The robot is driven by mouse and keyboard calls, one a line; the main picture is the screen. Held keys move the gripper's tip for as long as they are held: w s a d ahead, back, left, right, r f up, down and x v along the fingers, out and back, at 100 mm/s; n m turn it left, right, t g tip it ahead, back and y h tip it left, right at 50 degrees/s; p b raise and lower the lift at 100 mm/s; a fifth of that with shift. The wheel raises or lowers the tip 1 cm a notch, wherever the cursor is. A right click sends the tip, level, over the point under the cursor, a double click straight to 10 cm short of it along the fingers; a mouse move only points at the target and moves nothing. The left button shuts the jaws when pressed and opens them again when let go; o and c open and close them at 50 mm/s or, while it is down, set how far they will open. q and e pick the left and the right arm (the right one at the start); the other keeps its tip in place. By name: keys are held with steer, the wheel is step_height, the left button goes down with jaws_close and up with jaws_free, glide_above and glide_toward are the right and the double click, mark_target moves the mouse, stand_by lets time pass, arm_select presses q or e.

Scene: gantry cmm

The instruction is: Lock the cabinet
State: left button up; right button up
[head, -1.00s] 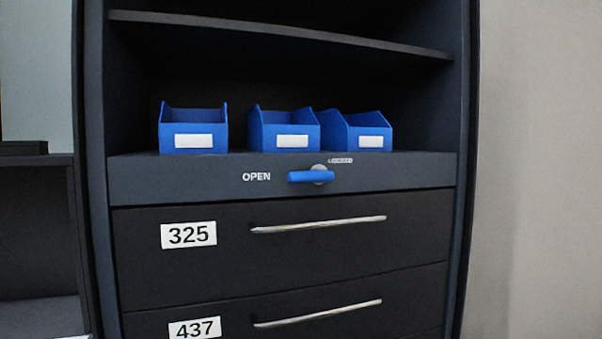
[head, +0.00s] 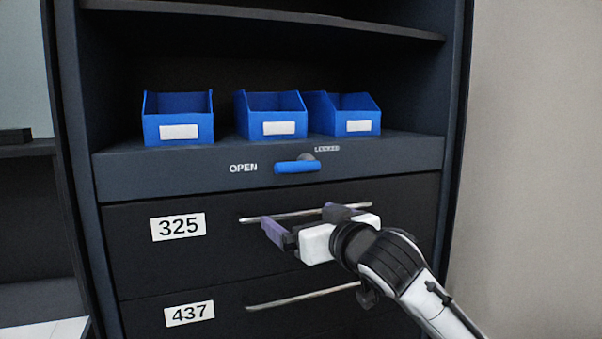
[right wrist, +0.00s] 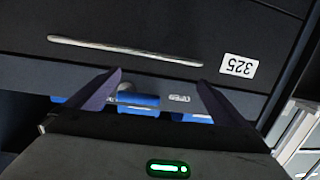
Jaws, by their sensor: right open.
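The dark cabinet (head: 130,178) stands ahead, with a lock panel above its drawers. A blue lever handle (head: 297,167) on a round grey pivot lies nearly level on this panel and points left, towards the word OPEN. The word LOCKED is at the upper right of the pivot. My right gripper (head: 298,214) is open and empty, below the handle in front of the top drawer. In the right wrist view, which is upside down, the handle (right wrist: 138,99) shows between the spread fingers (right wrist: 159,79), apart from them. My left gripper is out of view.
Several blue bins stand on the shelf above the panel, such as the left one (head: 178,118). Drawer 325 has a long bar handle (head: 290,214) close behind my right gripper; drawer 437 has another (head: 305,296) below. A plain wall (head: 540,150) is at right.

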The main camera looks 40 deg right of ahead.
steer(key=m+h, duration=0.1)
steer(key=h, duration=0.1)
glide_toward(300, 163)
steer(key=s, duration=0.1)
steer(key=shift+t, duration=0.4)
steer(key=p+x, duration=0.1)
steer(key=x, duration=0.4)
steer(key=p+x, duration=0.1)
steer(key=x, duration=0.3)
steer(key=shift+w+a+f+p, duration=0.1)
steer(key=shift+w+f+p, duration=0.15)
steer(key=shift+w+p, duration=0.15)
